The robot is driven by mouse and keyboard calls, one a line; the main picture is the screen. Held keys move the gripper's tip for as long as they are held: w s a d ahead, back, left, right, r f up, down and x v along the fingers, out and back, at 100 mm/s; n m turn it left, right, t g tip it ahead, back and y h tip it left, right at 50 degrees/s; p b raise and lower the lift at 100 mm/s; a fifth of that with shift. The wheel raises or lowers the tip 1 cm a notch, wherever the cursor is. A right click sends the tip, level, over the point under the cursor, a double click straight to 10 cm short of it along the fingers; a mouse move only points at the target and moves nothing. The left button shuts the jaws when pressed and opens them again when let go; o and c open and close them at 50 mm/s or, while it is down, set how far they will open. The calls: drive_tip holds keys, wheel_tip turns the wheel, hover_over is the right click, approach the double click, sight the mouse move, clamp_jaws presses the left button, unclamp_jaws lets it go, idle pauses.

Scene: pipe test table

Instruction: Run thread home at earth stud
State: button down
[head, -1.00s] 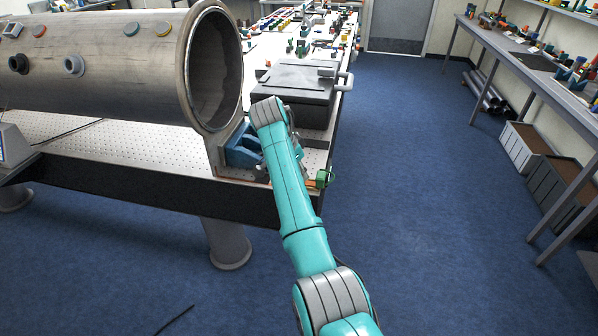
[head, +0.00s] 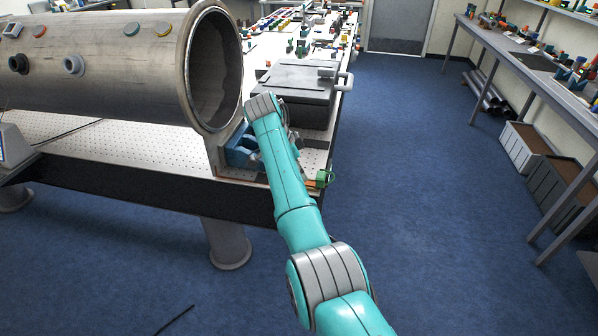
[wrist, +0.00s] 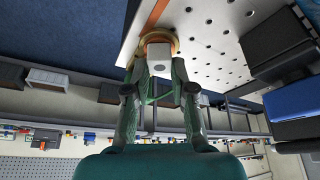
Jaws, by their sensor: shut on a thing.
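In the wrist view my gripper (wrist: 158,72) has its two green-grey fingers closed around a small pale square-faced piece (wrist: 159,54). A brass-coloured ring (wrist: 174,42) shows directly behind that piece, at the end of a copper strip (wrist: 155,14) along the perforated table top. The stud itself is hidden behind the piece, and I cannot tell how far any thread is engaged. In the head view my arm reaches to the near right corner of the table, and the fingers are hidden behind the arm. A green round part (head: 323,178) sits at that corner.
A large steel pipe (head: 110,62) lies on the table at left, its open end near my arm. A blue block (head: 240,150) stands below its rim. A dark case (head: 293,82) lies behind my wrist.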

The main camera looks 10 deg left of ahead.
drive_tip(key=c, duration=0.9)
unclamp_jaws()
drive_tip(key=shift+c, duration=0.2)
drive_tip(key=shift+o, duration=0.2)
